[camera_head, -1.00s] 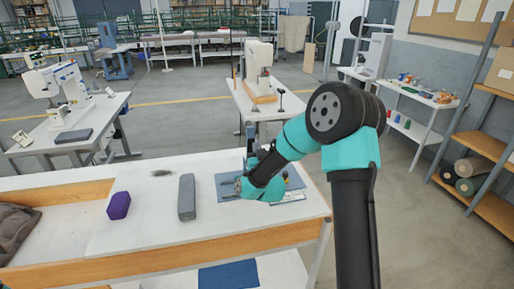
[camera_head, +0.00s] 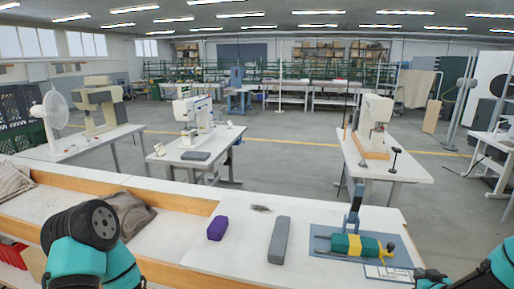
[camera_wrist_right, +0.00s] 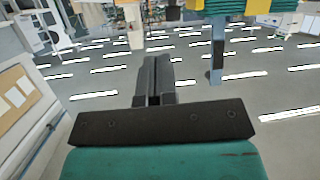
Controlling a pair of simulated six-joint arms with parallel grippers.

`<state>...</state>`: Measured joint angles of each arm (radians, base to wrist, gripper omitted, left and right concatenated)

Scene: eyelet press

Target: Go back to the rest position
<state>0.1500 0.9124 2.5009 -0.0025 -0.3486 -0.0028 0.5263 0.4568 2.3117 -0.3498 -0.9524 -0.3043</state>
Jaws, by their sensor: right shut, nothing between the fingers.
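The eyelet press (camera_head: 354,244), with a green and yellow body and an upright dark blue lever, stands on a blue-grey mat (camera_head: 318,241) on the white bench. My right gripper (camera_head: 428,274) is low at the right of the head view, at the bench's front right, apart from the press. In the right wrist view, the right gripper's fingers (camera_wrist_right: 153,80) are closed together with nothing between them. At the lower left of the head view are links of my left arm. The left gripper is not visible.
A purple block (camera_head: 217,228) and a long grey block (camera_head: 279,240) lie on the bench (camera_head: 240,258) left of the press. Dark grey cloth (camera_head: 130,214) lies farther left. A white label (camera_head: 388,273) is before the press. Sewing tables stand beyond open floor.

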